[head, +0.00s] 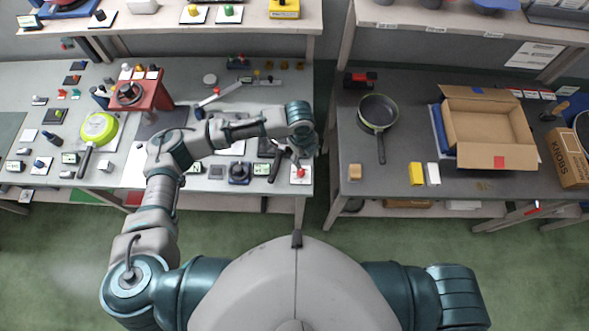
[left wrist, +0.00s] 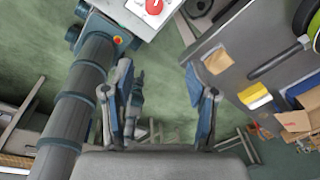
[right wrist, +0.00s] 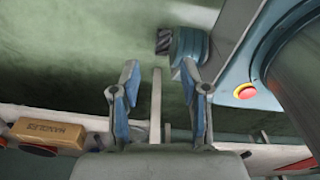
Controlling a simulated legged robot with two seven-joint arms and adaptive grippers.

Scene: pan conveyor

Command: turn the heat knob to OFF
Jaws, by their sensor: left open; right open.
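No knob in view has a readable OFF mark, so I cannot tell which is the heat knob. A dark round knob (head: 240,171) sits on a plate near the left table's front edge. A red housing (head: 160,96) with a black round top stands at that table's back left. A red button on a white plate (head: 299,173) is at the front right corner; it also shows in the left wrist view (left wrist: 153,6). My left gripper (head: 286,160) is near that corner, open and empty. My right gripper (right wrist: 160,105) is open and empty, outside the head view.
The left table holds many small controls and a green pan (head: 98,128). A gap separates it from the right table (head: 350,205), which carries a dark pan (head: 378,112), an open cardboard box (head: 490,128) and a yellow block (head: 416,174). Shelves run along the back.

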